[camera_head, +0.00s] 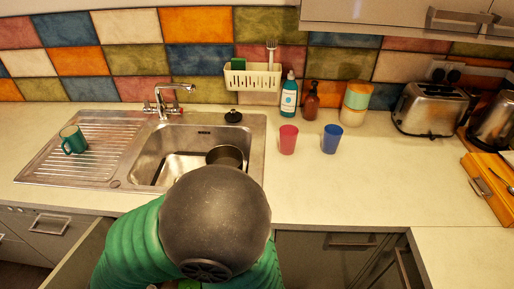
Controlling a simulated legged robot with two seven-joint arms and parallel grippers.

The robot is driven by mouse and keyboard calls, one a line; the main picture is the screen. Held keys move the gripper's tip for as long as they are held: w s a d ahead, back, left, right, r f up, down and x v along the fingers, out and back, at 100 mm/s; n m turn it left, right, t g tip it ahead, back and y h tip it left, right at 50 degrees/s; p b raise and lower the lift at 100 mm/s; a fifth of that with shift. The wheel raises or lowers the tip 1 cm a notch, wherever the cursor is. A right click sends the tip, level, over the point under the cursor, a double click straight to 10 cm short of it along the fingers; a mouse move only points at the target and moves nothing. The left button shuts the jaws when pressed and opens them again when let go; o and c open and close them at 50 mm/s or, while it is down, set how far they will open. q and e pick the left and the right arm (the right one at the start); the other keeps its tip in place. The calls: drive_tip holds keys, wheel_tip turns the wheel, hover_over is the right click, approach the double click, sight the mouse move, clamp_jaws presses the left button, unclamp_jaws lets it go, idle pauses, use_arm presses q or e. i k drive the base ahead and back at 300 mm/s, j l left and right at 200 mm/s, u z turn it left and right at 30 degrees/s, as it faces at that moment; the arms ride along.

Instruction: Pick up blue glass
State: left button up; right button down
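The blue glass (331,139) stands upright on the pale counter (330,190), right of the sink. A red glass (288,139) stands upright just to its left, with a small gap between them. Neither of my grippers can be made out.
The sink (259,150) holds a dark pan (225,156); a green mug (73,139) is on the drainer. Behind the glasses stand a teal bottle (289,97), a brown bottle (310,103) and a canister (355,104). A toaster (432,109) is right. Counter before the glasses is clear.

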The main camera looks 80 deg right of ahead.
sight(331, 140)
drive_tip(key=z, duration=0.4)
drive_tip(key=j+z, duration=0.15)
drive_tip(key=z, duration=0.25)
drive_tip(key=j+z, duration=0.1)
drive_tip(key=z, duration=0.7)
drive_tip(key=j+z, duration=0.15)
drive_tip(key=z, duration=0.25)
drive_tip(key=i+l+z, duration=0.15)
drive_tip(key=z, duration=0.3)
drive_tip(key=i+l+z, duration=0.1)
drive_tip(key=z, duration=0.35)
drive_tip(key=i+z, duration=0.2)
drive_tip(key=z, duration=0.25)
